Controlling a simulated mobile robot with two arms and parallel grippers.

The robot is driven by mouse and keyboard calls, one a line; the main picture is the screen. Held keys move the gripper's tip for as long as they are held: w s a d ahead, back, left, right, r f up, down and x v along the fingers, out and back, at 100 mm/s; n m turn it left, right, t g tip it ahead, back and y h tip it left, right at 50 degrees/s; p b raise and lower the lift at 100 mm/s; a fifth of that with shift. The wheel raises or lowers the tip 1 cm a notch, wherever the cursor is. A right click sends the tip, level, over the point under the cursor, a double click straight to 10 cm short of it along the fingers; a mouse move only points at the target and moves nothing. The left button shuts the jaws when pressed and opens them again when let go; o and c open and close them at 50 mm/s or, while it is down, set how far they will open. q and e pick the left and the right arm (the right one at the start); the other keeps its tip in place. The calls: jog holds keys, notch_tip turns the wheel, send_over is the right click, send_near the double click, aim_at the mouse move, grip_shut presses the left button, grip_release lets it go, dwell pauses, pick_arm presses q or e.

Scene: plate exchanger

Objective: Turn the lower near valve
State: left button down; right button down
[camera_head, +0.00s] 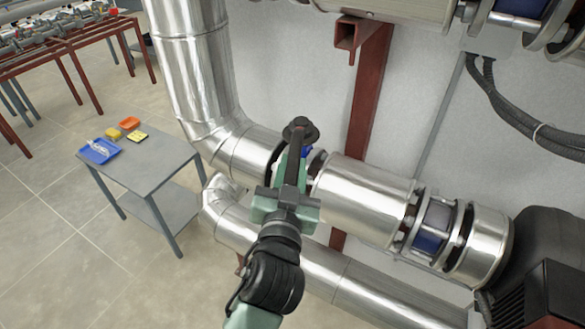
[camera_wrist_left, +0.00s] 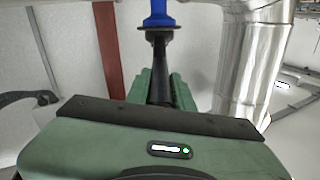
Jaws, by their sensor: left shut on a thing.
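The valve has a blue body (camera_head: 307,152), partly hidden behind my gripper on the lower silver pipe, and a black handle (camera_head: 300,130) with a rounded end. In the left wrist view, the blue part (camera_wrist_left: 157,12) is at the top centre, with the black handle (camera_wrist_left: 158,60) running from it toward my gripper. My left gripper (camera_head: 294,165) is shut on the black handle. Its green fingers (camera_wrist_left: 160,90) lie on both sides of the handle in the left wrist view. My right gripper is in neither view.
Silver pipes (camera_head: 365,195) run along the grey wall, with a red post (camera_head: 370,95) behind them. A grey table (camera_head: 150,165) with a blue tray (camera_head: 99,151) stands at the left. A dark machine (camera_head: 550,250) fills the lower right. Open floor (camera_head: 60,260) lies at the lower left.

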pick_arm(q)
jog(key=c, duration=1.2)
grip_release()
jog(key=shift+c, duration=0.2)
jog(key=shift+s, duration=0.45)
jog(key=s+b, duration=0.1)
jog(key=s, duration=0.5)
jog(key=shift+s+a, duration=0.35)
jog(key=shift+a, duration=0.05)
